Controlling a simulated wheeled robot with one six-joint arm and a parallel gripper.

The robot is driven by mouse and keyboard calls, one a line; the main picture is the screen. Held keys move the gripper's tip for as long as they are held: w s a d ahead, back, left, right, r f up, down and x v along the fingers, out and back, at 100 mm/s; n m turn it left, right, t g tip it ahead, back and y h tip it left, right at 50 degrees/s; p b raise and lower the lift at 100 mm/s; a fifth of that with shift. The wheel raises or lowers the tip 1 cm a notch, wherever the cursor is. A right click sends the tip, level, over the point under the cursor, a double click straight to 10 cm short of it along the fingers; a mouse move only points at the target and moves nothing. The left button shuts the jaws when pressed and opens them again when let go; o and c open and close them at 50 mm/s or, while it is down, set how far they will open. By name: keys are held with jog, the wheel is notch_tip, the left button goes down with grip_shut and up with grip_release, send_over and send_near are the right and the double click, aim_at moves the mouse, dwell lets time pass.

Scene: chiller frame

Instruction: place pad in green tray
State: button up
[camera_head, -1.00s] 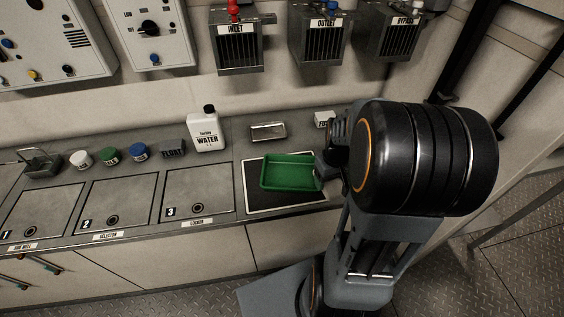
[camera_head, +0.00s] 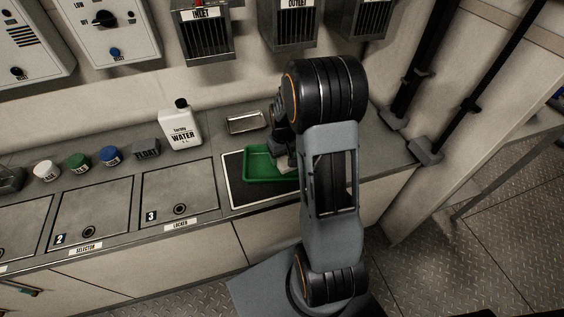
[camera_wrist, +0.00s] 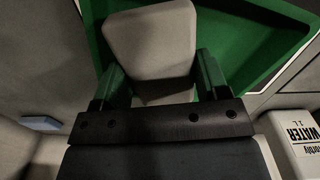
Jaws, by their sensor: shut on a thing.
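The green tray (camera_head: 262,178) lies on a dark mat with a pale border on the counter. My gripper (camera_wrist: 160,72) is shut on a pale grey pad (camera_wrist: 150,40), one finger at each side. In the wrist view the green tray (camera_wrist: 235,40) shows behind and around the pad. In the head view a pale bit of the pad (camera_head: 284,168) shows at the tray's right end, and my arm hides much of that end. I cannot tell whether the pad touches the tray floor.
A white water bottle (camera_head: 181,128) stands left of the tray at the back. A small metal dish (camera_head: 247,122) lies behind the tray. A float block (camera_head: 147,150) and several lidded jars stand further left. Inlet (camera_head: 203,35) and outlet boxes hang on the wall above.

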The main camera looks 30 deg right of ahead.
aim_at(282, 162)
jog(key=shift+w+a+f, duration=0.1)
jog(key=shift+w+f, duration=0.25)
jog(key=shift+f, duration=1.5)
jog(key=shift+f+b, duration=0.1)
jog(key=shift+b, duration=0.25)
jog(key=shift+f, duration=0.1)
jog(key=o, duration=0.9)
